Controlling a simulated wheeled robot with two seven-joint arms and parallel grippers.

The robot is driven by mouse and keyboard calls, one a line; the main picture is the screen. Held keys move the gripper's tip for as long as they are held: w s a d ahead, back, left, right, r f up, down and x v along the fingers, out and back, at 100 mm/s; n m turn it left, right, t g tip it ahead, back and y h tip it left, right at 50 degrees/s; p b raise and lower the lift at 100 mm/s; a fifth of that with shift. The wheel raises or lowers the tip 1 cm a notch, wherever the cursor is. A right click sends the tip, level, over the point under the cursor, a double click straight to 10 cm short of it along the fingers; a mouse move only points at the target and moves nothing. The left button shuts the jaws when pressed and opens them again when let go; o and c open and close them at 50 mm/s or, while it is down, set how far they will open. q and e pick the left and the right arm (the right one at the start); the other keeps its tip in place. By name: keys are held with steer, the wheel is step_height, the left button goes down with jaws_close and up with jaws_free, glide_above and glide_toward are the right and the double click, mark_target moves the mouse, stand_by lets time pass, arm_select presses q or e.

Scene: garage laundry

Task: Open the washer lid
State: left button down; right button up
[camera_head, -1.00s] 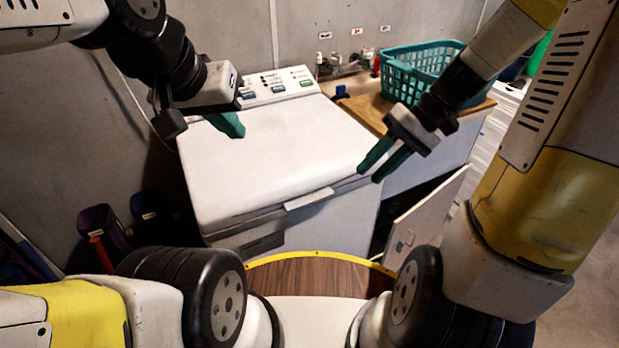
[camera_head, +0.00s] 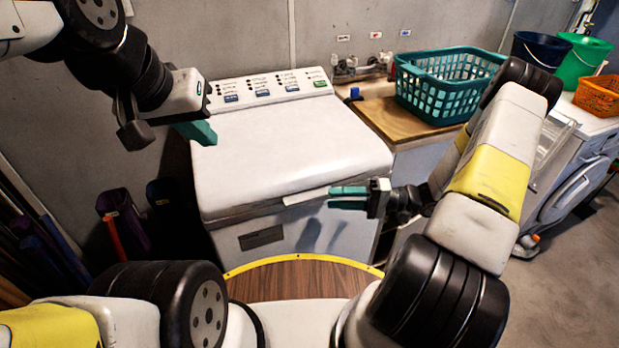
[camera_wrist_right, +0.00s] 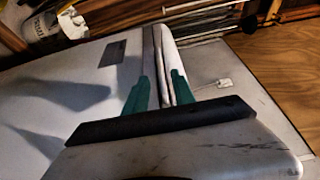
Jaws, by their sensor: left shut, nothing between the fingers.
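The white washer (camera_head: 262,240) stands in front of me with its lid (camera_head: 290,155) down. A pale handle strip (camera_head: 305,197) runs along the lid's front edge. My right gripper (camera_head: 334,197) is level at the right end of this strip, its green fingers pointing left. In the right wrist view the two fingers (camera_wrist_right: 157,85) are apart, with a pale strip running between them; I cannot tell whether they touch it. My left gripper (camera_head: 203,133) is shut and empty over the lid's back left corner.
A control panel (camera_head: 262,92) rises behind the lid. A teal basket (camera_head: 446,82) sits on a wooden counter (camera_head: 385,116) to the right. Buckets and an orange basket (camera_head: 600,95) stand further right. Long items lean at the left wall. The lid's top is clear.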

mark_target(317, 198)
steer(key=a, duration=0.6)
steer(key=shift+w+a, duration=0.2)
steer(key=shift+a, duration=0.1)
jaws_close()
stand_by(1.1)
